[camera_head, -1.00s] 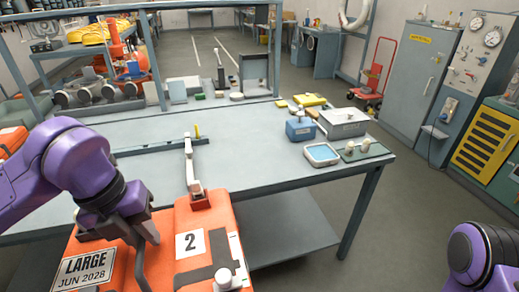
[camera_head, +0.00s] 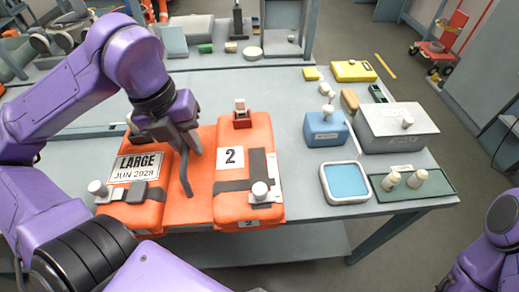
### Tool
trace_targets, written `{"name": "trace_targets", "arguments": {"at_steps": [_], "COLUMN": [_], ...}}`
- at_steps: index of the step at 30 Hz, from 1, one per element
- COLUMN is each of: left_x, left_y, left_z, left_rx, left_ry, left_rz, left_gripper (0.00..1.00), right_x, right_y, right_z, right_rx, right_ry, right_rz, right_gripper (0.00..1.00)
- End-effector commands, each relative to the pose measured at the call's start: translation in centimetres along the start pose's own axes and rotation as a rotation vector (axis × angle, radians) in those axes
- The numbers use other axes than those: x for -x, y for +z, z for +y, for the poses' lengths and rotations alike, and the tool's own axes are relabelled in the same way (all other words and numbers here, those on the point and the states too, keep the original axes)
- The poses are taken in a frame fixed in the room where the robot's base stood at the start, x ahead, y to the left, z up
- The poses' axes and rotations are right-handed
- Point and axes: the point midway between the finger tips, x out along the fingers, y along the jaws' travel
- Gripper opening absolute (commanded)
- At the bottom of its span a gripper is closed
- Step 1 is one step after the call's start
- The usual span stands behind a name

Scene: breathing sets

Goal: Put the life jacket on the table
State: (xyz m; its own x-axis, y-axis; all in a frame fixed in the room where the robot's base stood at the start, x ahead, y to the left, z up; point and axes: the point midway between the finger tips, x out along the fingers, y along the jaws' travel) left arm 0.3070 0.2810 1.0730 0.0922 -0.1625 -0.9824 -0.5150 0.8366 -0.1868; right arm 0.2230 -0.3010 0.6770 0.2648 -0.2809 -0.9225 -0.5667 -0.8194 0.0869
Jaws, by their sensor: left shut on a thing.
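The orange life jacket (camera_head: 247,137) has two thick panels, one marked "2" and one with a "LARGE JUN 2028" label. It is over the front part of the grey table (camera_head: 300,85), its lower end near the front edge. I cannot tell whether it rests fully on the top. My left gripper (camera_head: 188,165) comes down between the two panels and is shut on the jacket; the fingertips are partly hidden. My right arm shows at the lower right corner, but its gripper is out of view.
On the right of the table stand a blue box (camera_head: 327,129), a grey case (camera_head: 396,128), a blue-filled tray (camera_head: 345,182) and a green mat (camera_head: 412,184) with small white items. A yellow case (camera_head: 353,71) lies farther back. The table's middle behind the jacket is clear.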

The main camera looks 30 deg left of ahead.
Motion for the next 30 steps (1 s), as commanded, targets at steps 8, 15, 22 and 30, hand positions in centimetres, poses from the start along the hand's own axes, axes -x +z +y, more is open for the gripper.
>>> {"name": "trace_targets", "arguments": {"at_steps": [8, 15, 22, 30], "left_x": [-1.2, -4.3, -9.1, -12.4], "left_y": [1.7, 5.4, 8.2, 9.5], "left_z": [-1.6, -5.1, -7.3, -8.1], "left_rx": [0.001, -0.001, -0.001, 0.000], "left_ry": [0.004, 0.006, 0.004, 0.002], "left_rz": [0.002, 0.003, 0.004, 0.002], "left_gripper": [0.00, 0.00, 0.00, 0.00], "right_x": [0.8, 2.0, 2.7, 3.1], "right_y": [-0.3, -0.8, -1.1, -1.2], "right_z": [0.1, 0.2, 0.3, 0.3], "right_rx": [0.001, 0.000, 0.000, 0.000], "right_ry": [0.001, 0.001, 0.000, 0.000], "right_rz": [-0.002, -0.001, -0.001, -0.001], "right_gripper": [0.48, 0.48, 0.48, 0.48]}}
